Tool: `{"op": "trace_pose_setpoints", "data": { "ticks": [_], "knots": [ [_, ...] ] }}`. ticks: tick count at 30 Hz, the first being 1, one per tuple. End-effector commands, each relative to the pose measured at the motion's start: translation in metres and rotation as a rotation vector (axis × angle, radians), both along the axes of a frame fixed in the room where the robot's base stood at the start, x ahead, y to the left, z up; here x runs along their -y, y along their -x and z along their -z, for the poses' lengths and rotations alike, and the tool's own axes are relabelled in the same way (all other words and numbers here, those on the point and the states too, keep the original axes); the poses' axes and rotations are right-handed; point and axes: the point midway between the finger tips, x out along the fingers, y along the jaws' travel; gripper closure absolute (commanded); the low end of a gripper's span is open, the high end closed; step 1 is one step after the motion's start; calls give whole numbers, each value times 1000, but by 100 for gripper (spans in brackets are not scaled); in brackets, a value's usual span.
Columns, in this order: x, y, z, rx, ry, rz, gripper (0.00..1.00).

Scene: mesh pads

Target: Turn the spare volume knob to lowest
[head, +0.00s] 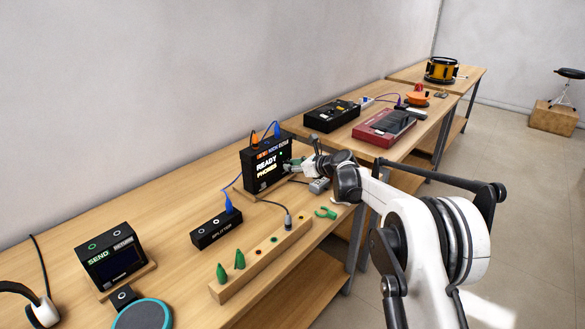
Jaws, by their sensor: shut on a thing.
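A black box (262,185) with a lit screen reading "READY" and "PHONES" stands upright on the wooden bench. My gripper (291,166) is at the right edge of this box's front face. It is shut on a small part there, which looks to be the spare volume knob. The knob itself is hidden by the fingers, and its pointer or setting cannot be seen. My arm reaches in from the right, over the front edge of the bench.
A black splitter box (212,231) and a wooden rail (262,262) with green pegs are left and in front. A grey plug (318,186) and a green clip (326,213) lie near my wrist. A black device (331,116) and a red device (384,128) sit farther back.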

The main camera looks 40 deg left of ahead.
Motion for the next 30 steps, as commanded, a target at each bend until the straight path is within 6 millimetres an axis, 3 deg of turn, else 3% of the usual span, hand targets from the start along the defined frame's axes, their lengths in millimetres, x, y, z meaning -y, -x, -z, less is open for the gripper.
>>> {"op": "trace_pose_setpoints", "data": {
  "ticks": [30],
  "knots": [
    [0,6,7,951,16,2,100]
  ]
}}
